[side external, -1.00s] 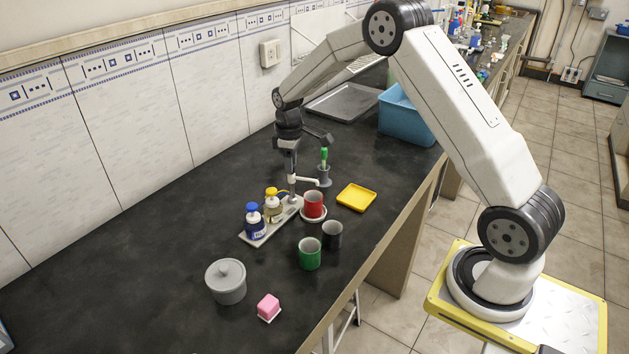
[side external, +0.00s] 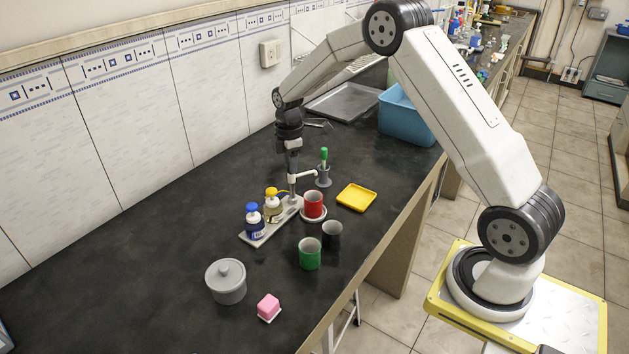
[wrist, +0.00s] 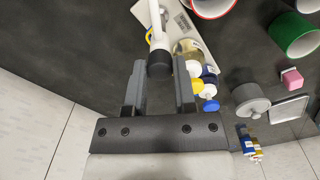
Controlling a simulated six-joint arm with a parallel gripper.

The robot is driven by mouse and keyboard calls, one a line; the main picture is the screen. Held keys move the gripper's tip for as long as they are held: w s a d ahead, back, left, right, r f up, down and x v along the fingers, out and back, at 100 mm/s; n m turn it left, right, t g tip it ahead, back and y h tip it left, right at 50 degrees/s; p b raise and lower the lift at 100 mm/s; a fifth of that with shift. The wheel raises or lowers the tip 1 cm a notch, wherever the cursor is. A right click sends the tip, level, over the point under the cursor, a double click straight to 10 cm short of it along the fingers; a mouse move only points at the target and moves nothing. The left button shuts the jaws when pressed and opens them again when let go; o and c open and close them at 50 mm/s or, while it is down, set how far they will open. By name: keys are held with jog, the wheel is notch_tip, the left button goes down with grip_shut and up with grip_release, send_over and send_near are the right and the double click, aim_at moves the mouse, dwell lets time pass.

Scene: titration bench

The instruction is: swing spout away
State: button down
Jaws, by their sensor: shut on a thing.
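The white spout (side external: 304,176) sits on a thin white post (side external: 291,187) on the pale stand base (side external: 287,215). It points right in the side view, its tip behind the red mug (side external: 314,205), which stands on a white round plate. My gripper (side external: 291,173) points down at the top of the post. In the wrist view the spout's dark knob (wrist: 159,64) lies between the two fingers of my gripper (wrist: 159,80), and they are shut on it. The white spout (wrist: 157,30) runs up the picture from there. The exact finger contact is hard to see.
A blue-capped bottle (side external: 254,221) and a yellow-capped bottle (side external: 273,205) stand on the base, close to the post. A grey holder (side external: 323,178) with a green-handled tool is behind the spout. A green mug (side external: 310,255), dark mug (side external: 332,235) and yellow tray (side external: 356,197) stand nearby.

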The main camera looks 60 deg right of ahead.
jog(key=c, duration=1.2)
grip_release()
grip_shut()
jog(key=shift+n, duration=0.3)
jog(key=n, duration=0.5)
jog(key=o, duration=1.2)
grip_release()
